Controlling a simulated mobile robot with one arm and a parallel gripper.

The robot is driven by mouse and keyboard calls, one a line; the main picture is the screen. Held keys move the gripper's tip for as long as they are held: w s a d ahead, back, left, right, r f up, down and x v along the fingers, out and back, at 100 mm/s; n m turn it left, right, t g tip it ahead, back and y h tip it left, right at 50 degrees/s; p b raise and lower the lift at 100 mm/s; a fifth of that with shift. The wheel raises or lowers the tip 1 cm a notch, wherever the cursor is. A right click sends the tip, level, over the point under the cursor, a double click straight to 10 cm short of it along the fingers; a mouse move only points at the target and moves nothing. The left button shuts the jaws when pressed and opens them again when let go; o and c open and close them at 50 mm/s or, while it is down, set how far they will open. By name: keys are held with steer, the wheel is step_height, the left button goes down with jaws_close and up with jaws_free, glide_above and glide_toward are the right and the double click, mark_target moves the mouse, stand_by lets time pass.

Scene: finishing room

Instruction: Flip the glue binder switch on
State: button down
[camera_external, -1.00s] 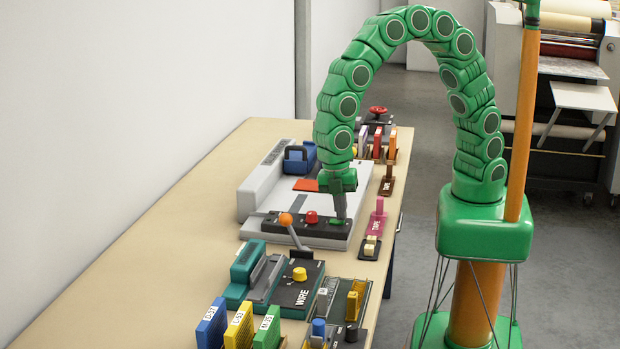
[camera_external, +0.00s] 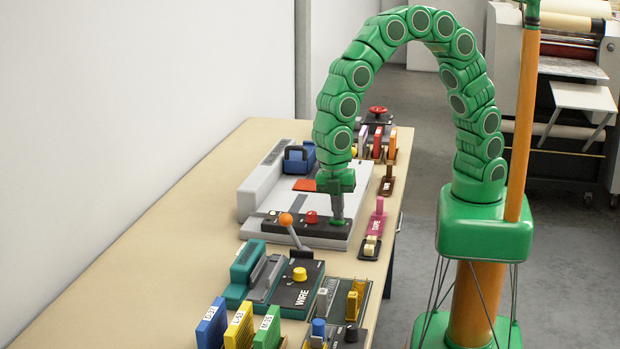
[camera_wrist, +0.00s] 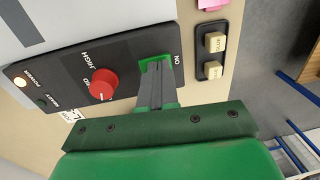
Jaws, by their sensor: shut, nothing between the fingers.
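The glue binder is the pale grey machine (camera_external: 252,200) on the table, with a black control panel (camera_external: 322,230) along its near side. In the wrist view the panel (camera_wrist: 60,76) carries a red knob (camera_wrist: 103,84) and a green switch (camera_wrist: 148,66) marked ON at one side. My gripper (camera_external: 338,219) is shut and empty, pointing down at the switch end of the panel. In the wrist view its fingertips (camera_wrist: 155,66) overlap the green switch and hide most of it. I cannot tell contact or the switch's position. The POWER lamp (camera_wrist: 20,82) is lit; the READY lamp (camera_wrist: 42,101) looks dark.
A lever with an orange ball (camera_external: 286,219) rises close to the panel, left of my gripper. The teal WIRE machine (camera_external: 300,296) stands nearer the camera. The table's left strip is clear.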

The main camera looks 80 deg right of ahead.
steer(key=shift+w, duration=0.35)
steer(key=shift+r, duration=0.2)
steer(key=shift+r, duration=0.25)
step_height(320, 180, up, 13)
steer(key=s, duration=0.1)
steer(key=shift+s, duration=0.35)
stand_by(0.3)
